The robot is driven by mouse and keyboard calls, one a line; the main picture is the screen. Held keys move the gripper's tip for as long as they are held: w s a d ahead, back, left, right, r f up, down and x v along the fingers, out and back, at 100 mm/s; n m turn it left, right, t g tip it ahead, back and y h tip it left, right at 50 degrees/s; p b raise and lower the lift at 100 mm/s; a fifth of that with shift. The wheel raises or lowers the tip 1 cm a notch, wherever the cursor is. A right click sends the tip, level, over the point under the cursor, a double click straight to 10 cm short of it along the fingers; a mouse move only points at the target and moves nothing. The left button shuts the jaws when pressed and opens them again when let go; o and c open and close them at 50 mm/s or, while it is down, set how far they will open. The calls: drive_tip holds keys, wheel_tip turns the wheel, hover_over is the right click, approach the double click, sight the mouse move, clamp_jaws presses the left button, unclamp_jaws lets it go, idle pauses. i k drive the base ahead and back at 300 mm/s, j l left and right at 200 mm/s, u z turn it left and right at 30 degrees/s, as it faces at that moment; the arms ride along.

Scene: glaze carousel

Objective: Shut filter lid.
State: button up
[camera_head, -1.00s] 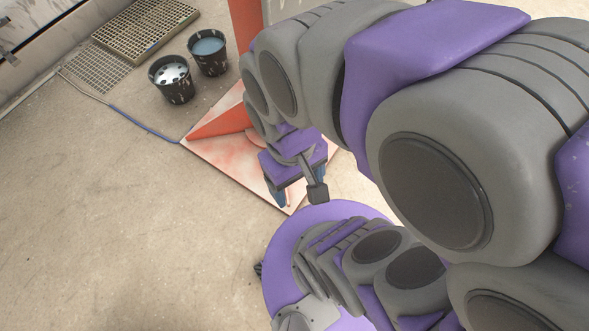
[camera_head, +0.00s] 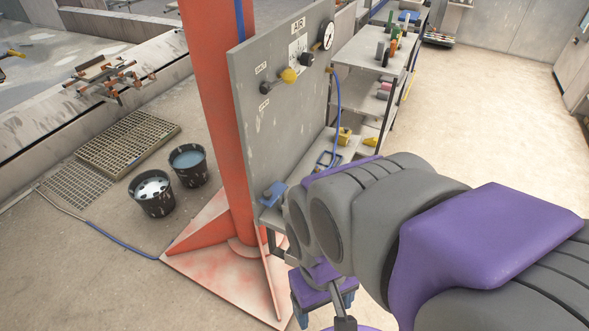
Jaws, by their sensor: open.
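I cannot tell for sure which part is the filter lid. A grey upright panel (camera_head: 300,120) labelled AIR stands on an orange column. It carries a yellow knob (camera_head: 289,75), a black knob (camera_head: 264,88) and a round gauge (camera_head: 327,36). A small blue part (camera_head: 273,194) sits at the panel's lower left edge; its form is too small to read. My gripper (camera_head: 326,309) points down at the bottom middle, below and to the right of the panel. Its blue fingers are apart, with nothing seen between them.
The orange column (camera_head: 215,100) stands on a wide base plate (camera_head: 225,275). Two black buckets (camera_head: 152,194) (camera_head: 188,166) and floor grates (camera_head: 128,143) lie to the left. A blue hose (camera_head: 120,243) crosses the floor. Shelves (camera_head: 362,60) stand behind the panel. The floor at right is open.

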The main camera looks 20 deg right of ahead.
sight(270, 197)
drive_tip(key=z, duration=0.2)
drive_tip(key=k+l+u, duration=0.1)
drive_tip(key=u, duration=0.35)
drive_tip(key=k+l+u, duration=0.1)
drive_tip(key=u, duration=0.35)
drive_tip(key=k+u, duration=0.1)
drive_tip(key=u, duration=0.35)
drive_tip(key=l, duration=0.05)
